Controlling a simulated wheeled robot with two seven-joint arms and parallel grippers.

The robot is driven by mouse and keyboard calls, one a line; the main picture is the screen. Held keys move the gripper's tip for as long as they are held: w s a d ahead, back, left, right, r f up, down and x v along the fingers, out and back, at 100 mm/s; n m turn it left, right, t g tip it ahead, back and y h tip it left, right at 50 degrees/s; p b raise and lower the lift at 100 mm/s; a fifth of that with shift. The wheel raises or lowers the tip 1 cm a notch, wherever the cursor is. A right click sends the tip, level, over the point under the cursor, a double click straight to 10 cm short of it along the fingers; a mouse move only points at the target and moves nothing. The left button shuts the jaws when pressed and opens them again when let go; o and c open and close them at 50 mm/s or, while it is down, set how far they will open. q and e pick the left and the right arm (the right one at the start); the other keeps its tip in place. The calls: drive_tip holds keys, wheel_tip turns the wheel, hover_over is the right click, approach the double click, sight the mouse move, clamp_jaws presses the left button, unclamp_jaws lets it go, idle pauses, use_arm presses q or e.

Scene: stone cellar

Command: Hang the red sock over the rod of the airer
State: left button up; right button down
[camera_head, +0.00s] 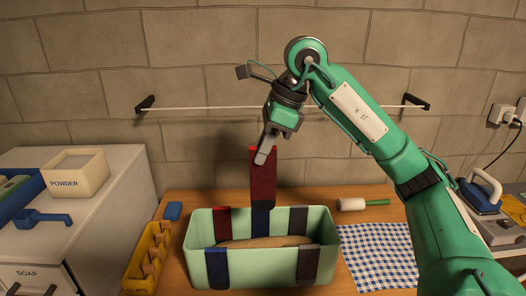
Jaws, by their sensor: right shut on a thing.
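The red sock (263,178) hangs from my right gripper (263,153), which is shut on its top end. The sock hangs upright above the mint-green basket (265,276), in front of the wall. The rod (205,108) of the airer is a thin pale bar along the stone wall, between two dark brackets (145,105) and (416,102). The gripper and sock appear below the rod in the picture, and my right arm hides part of the rod. No sock shows on the visible rod. My left gripper is not in view.
Several socks hang over the basket's rim, including another dark red one (222,221). A yellow clips tray (137,277) stands left of the basket; a checked cloth (375,256) and white roller (353,204) lie right. An iron (482,190) stands far right, a powder box (75,172) left.

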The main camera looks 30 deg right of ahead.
drive_tip(key=shift+r+p, duration=2.8)
drive_tip(key=shift+r, duration=1.2)
